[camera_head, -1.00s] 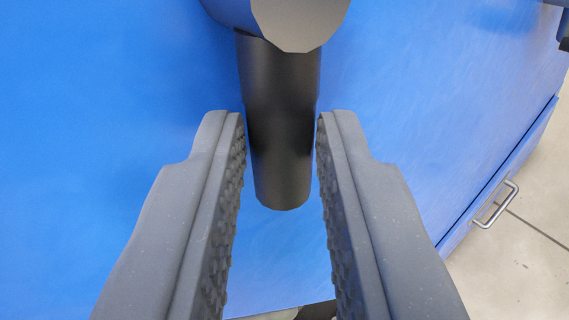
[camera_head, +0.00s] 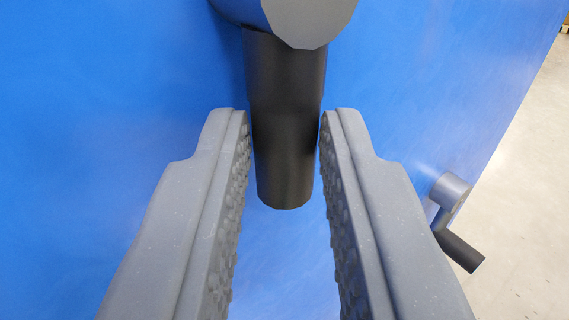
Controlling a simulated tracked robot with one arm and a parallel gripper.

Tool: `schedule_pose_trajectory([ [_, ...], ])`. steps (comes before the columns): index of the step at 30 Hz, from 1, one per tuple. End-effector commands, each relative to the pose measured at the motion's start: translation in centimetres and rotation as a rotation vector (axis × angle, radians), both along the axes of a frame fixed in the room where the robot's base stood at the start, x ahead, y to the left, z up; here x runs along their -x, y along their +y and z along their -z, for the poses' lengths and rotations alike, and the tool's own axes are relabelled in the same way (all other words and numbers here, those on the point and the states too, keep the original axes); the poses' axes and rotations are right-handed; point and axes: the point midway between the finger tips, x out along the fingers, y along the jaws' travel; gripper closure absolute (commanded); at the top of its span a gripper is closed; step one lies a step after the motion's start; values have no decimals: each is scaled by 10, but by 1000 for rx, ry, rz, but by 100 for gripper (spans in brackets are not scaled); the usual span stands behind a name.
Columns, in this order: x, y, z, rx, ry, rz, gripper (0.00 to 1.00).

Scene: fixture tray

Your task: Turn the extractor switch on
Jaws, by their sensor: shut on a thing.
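A dark cylindrical handle (camera_head: 286,130) hangs down from a round grey hub (camera_head: 300,18) at the top of the view; I take it to be the extractor switch, though no label shows. My gripper (camera_head: 285,115) has one ridged grey finger on each side of the handle. The fingertips sit at the handle's middle and are shut on it. The handle's lower end sticks out between the fingers, toward me. The upper part of the hub is cut off by the picture's edge.
A second grey hub with a dark handle (camera_head: 460,250) is at the right, its handle pointing down and right. A blue panel (camera_head: 120,80) fills most of the view. Pale floor (camera_head: 530,230) shows beyond its right edge.

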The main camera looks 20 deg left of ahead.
Motion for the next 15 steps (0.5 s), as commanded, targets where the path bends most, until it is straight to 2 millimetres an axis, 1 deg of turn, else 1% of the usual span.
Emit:
schedule_pose_trajectory([
  [1,0,1,5,11,-2,-3,100],
  [15,0,2,4,26,-27,-5,100],
])
